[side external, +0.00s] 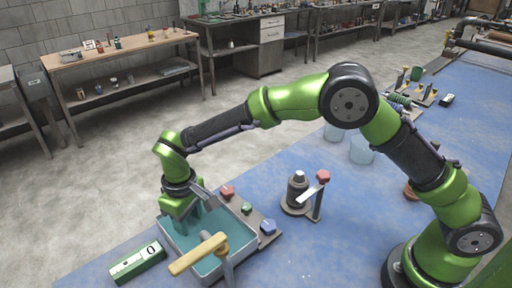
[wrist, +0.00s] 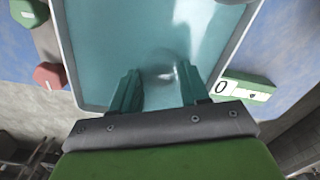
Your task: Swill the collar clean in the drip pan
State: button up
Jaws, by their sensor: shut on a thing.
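The drip pan (side external: 246,252) is a rectangular pan with a pale rim, holding teal liquid. It stands at the lower left of the side view and fills much of the wrist view (wrist: 67,65). My gripper (side external: 183,222) points down into the pan at its far left part. In the wrist view its two green fingers (wrist: 158,73) are a little apart and shut on a pale, blurred thing between them, likely the collar (wrist: 164,76). The liquid and glare hide its outline, and I cannot tell how deep it is. The side view hides it behind the fingers and pan wall.
A yellow-handled tool (side external: 198,254) crosses the pan's near side. A green box marked 0 (side external: 137,263) lies left of the pan. Red (side external: 227,192), green (side external: 246,207) and blue (side external: 268,227) pieces sit along its right. A dark fixture (side external: 298,192) stands further right.

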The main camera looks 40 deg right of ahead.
notch_tip(320, 180, up, 7)
dwell(0.6)
jog(key=shift+f, duration=0.1)
